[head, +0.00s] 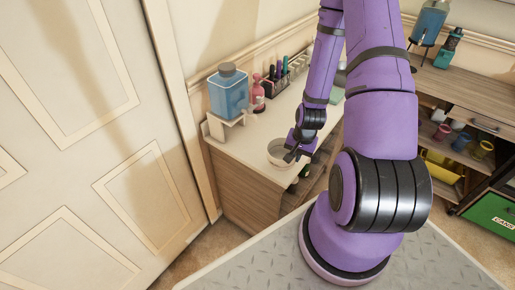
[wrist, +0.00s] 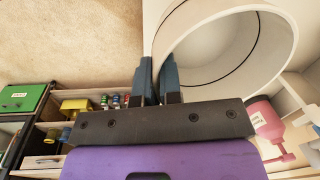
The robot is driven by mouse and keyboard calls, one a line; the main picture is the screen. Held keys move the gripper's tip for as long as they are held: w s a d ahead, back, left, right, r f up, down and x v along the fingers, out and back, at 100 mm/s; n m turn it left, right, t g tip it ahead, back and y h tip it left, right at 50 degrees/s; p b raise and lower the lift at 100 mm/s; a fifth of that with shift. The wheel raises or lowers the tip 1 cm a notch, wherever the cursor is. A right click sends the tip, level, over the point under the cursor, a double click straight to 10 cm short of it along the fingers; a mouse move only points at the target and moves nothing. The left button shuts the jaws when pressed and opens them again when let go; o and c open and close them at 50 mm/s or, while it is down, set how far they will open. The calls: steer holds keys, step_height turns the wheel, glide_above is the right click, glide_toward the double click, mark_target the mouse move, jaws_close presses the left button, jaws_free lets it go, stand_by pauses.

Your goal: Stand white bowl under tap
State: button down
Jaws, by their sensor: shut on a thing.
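The white bowl (head: 279,153) is at the front part of the counter in the head view, below and right of the blue water tank (head: 228,92). My gripper (head: 292,154) is at the bowl's right side. In the wrist view my gripper (wrist: 161,72) is shut on the wall of the bowl (wrist: 186,30), whose open mouth and empty inside show. The tank sits on a white stand (head: 219,124); the tap is too small to make out clearly. The bowl is apart from the stand. I cannot tell whether the bowl touches the counter.
On the wooden counter (head: 243,142), a pink bottle (head: 258,93) stands right of the tank, also in the wrist view (wrist: 264,122). Several dark bottles (head: 276,72) stand behind it. A shelf unit (head: 470,110) with cups is at the right. A panelled door (head: 95,120) is at the left.

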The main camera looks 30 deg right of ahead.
steer(key=w, duration=0.5)
steer(key=w+f, duration=0.1)
steer(key=w, duration=0.9)
steer(key=shift+w+a+f, duration=0.1)
steer(key=shift+a+f, duration=0.1)
steer(key=shift+f, duration=1.75)
steer(key=shift+f, duration=0.15)
steer(key=c, duration=1.3)
jaws_free()
